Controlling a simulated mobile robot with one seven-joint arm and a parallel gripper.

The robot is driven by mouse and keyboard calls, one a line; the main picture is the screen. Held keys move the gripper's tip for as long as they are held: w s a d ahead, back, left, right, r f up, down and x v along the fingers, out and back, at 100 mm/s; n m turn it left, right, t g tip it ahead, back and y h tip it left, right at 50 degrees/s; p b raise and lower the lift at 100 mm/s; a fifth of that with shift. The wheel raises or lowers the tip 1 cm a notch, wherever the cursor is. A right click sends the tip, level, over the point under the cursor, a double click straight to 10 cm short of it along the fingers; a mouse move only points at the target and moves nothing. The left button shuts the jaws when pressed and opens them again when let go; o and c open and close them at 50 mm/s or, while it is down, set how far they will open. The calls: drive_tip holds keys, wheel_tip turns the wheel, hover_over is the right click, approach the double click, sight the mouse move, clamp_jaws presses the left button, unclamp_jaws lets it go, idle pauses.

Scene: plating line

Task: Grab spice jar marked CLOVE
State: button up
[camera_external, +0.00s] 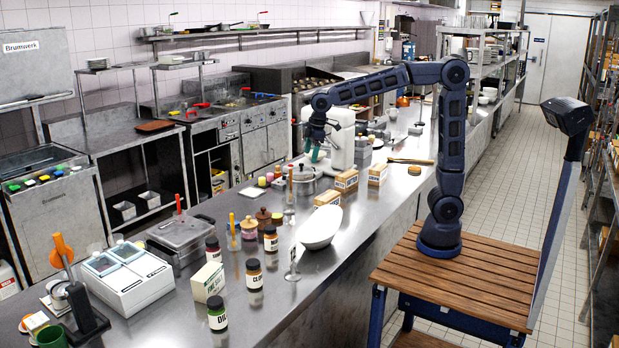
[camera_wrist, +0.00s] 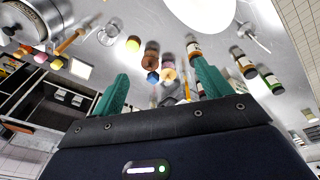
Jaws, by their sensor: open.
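A small dark jar with a cream label that seems to read CLOVE (camera_external: 254,275) stands upright on the steel counter (camera_external: 330,270), near the front. A jar that looks like the same one shows at the upper right of the wrist view (camera_wrist: 243,63), its label unreadable there. My gripper (camera_external: 315,152) is over the far part of the counter, well behind and away from the jar. Its two green fingers (camera_wrist: 158,92) are spread apart in the wrist view, with nothing held between them.
Similar jars stand close by: a green-labelled one (camera_external: 217,315), one behind (camera_external: 270,239) and one to the left (camera_external: 212,250). A white carton (camera_external: 208,282) is beside the jar.

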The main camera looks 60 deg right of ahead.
drive_tip(key=w+a+f+n, duration=0.2)
drive_tip(key=a+f, duration=0.1)
drive_tip(key=a, duration=0.8)
drive_tip(key=n+g, duration=0.2)
drive_tip(key=n, duration=0.5)
hover_over(253, 262)
drive_tip(key=shift+h, duration=0.4)
wheel_tip(253, 262, down, 16)
drive_tip(key=shift+w+f, duration=0.1)
drive_tip(key=shift+w, duration=0.05)
drive_tip(key=shift+f, duration=0.15)
wheel_tip(253, 262, down, 10)
drive_tip(key=shift+a+f, duration=0.1)
drive_tip(key=shift+f, duration=0.15)
drive_tip(key=c, duration=1.2)
